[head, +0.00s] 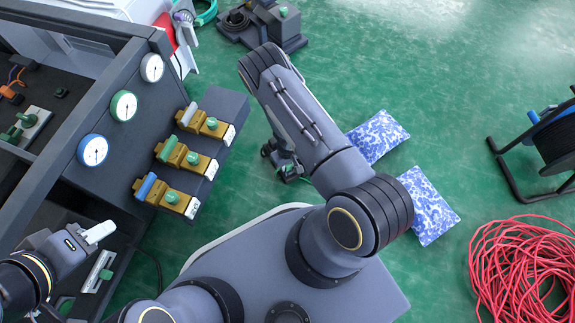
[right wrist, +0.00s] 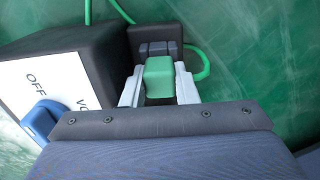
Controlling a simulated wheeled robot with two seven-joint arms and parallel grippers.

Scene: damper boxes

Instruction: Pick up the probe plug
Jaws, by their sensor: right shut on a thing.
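The probe plug (right wrist: 159,76) is a green block in the right wrist view. My right gripper (right wrist: 159,92) is shut on it, with a pale finger on each side. Just beyond the plug is a dark block with a blue-grey part (right wrist: 158,48). I cannot tell whether the plug touches it. My left gripper (head: 100,232) shows pale fingertips at the lower left, near the cabinet and apart from the plug. I cannot tell its opening.
A black box (right wrist: 75,75) with an OFF label and blue knob stands beside the plug, near a green cable (right wrist: 202,62). The cabinet with gauges (head: 123,105) and brass valves (head: 187,156) is at left. Blue-white bags (head: 428,205) and red cable (head: 520,270) lie on the floor.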

